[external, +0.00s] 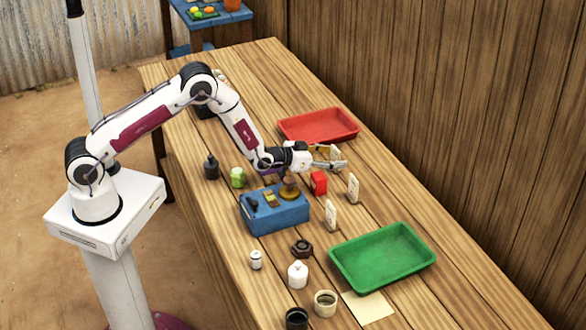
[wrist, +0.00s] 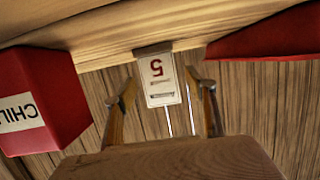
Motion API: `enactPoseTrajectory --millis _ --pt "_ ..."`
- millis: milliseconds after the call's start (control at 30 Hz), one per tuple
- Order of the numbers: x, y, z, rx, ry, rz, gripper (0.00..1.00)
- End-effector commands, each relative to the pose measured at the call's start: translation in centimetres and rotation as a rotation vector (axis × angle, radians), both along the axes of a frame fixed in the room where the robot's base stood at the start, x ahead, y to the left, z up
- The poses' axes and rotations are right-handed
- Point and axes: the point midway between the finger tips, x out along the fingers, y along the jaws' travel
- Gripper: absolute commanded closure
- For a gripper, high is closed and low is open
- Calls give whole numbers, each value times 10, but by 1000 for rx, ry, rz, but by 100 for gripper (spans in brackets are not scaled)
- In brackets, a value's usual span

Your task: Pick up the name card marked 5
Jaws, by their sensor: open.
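The name card marked 5 (wrist: 158,70) is white with a red 5 that appears upside down in the wrist view. It stands between the two spread fingers of my gripper (wrist: 163,90), with gaps on both sides. In the external view my gripper (external: 338,160) is low over the table beside the red tray, and the card (external: 334,152) shows only partly behind the fingers. My gripper is open and holds nothing. Two other white cards stand nearer the camera, one right of the red box (external: 353,188) and one by the blue scale (external: 331,215).
A red box lettered CHILI (wrist: 40,100) stands close at left in the wrist view; it shows below my gripper outside (external: 318,182). A red tray (external: 287,136) lies just behind. The blue scale (external: 275,222) and green tray (external: 345,278) are nearer the camera.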

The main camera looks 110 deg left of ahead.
Motion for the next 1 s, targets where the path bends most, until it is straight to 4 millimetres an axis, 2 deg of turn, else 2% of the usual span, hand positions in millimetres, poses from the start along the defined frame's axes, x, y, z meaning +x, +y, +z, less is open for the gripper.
enactPoseTrajectory --millis 200,733,767,900,933,1000 --pt "6 7 -3 0 0 0 44" --pt "7 7 -3 0 0 0 44" --pt "7 7 -3 0 0 0 47" --pt "7 7 -3 0 0 0 83" --pt "7 7 -3 0 0 0 87" --pt "7 7 -3 0 0 0 87"
